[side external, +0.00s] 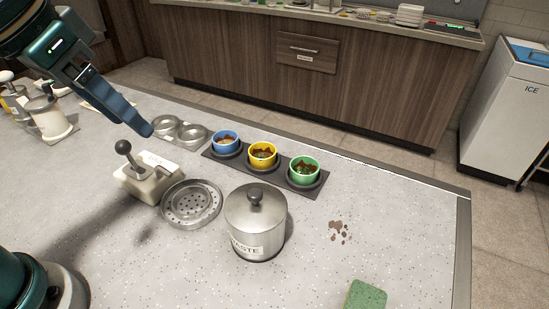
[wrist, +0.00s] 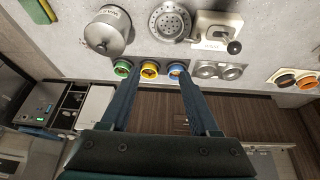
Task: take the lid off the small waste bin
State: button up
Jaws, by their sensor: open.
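The small waste bin (side external: 257,240) is a steel cylinder with a "WASTE" label, standing upright on the speckled counter. Its domed steel lid (side external: 240,203) sits on top, with a dark round knob (side external: 255,193) in the middle. In the wrist view the bin (wrist: 108,14) and lid (wrist: 118,40) are at the upper left. My gripper (side external: 148,132) is open and empty, up and to the left of the bin in the side view, well apart from it. In the wrist view the two fingers of my gripper (wrist: 157,75) are spread with nothing between them.
A blue cup (side external: 225,143), yellow cup (side external: 262,155) and green cup (side external: 304,171) sit in a dark tray behind the bin. A round perforated steel dish (side external: 192,203) and a white lever box (side external: 148,185) stand left. Brown spots (side external: 340,232) and a green sponge (side external: 366,295) lie right.

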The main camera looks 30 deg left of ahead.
jog(key=w+d+f+m+g, duration=0.1)
jog(key=w+d+m+g, duration=0.1)
jog(key=w+d, duration=0.5)
jog(key=m+g, duration=0.2)
send_over(255, 192)
jog(key=f, duration=0.4)
jog(key=s+f, duration=0.1)
jog(key=f, duration=0.1)
jog(key=shift+a+f, duration=0.1)
jog(key=shift+a, duration=0.1)
jog(key=shift+t, duration=0.3)
jog(key=shift+w+d+f, duration=0.1)
jog(key=shift+w+f, duration=0.1)
jog(key=shift+f, duration=0.95)
jog(key=shift+w+d+f, duration=0.1)
jog(key=shift+w+f, duration=0.1)
jog(key=shift+f, duration=0.95)
grip_shut()
